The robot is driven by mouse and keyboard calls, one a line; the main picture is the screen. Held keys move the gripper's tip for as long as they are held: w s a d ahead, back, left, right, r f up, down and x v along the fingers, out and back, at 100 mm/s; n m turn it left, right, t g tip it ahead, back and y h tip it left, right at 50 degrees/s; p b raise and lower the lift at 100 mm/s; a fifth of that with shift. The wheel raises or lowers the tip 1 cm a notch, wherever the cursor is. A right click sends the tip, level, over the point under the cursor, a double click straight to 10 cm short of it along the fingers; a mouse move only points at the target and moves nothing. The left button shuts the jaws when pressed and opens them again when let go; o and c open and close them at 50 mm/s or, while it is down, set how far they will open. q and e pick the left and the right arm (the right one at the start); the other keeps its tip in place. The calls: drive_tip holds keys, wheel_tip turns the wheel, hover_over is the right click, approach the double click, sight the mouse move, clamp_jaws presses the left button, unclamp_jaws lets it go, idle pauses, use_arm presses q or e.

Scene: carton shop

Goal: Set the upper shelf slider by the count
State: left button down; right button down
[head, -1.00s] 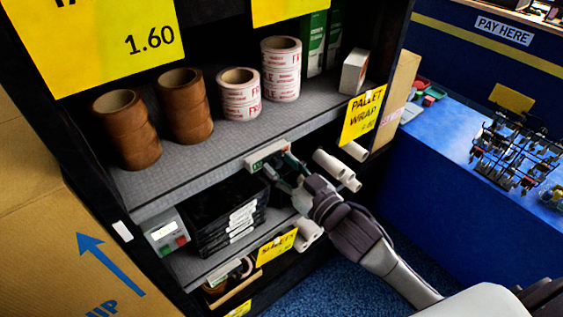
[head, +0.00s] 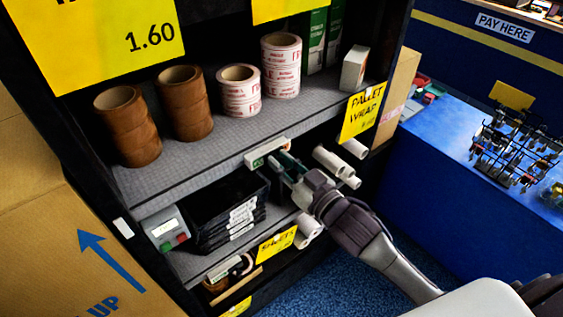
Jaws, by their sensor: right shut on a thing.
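The upper shelf (head: 185,165) holds brown tape rolls (head: 127,125) in two stacks at the left, and white rolls with red print (head: 281,66) in two stacks to their right. A small pale slider strip (head: 266,152) sits on this shelf's front edge. My right gripper (head: 284,163) is at the strip, shut on the slider's small knob, which its fingers mostly hide. My left gripper is not in view.
Below are black trays (head: 215,208), a small device with red and green buttons (head: 166,229), and white wrap rolls (head: 333,162). A cardboard carton (head: 60,220) stands at the left. A blue counter (head: 470,160) with a wire rack stands at the right.

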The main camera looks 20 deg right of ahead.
drive_tip(key=d, duration=0.1)
drive_tip(key=w+d, duration=0.1)
drive_tip(key=shift+d+p, duration=0.3)
drive_tip(key=shift+d, duration=0.05)
drive_tip(key=c, duration=1.4)
unclamp_jaws()
drive_tip(key=o, duration=0.4)
drive_tip(key=shift+d, duration=0.1)
drive_tip(key=v, duration=1.2)
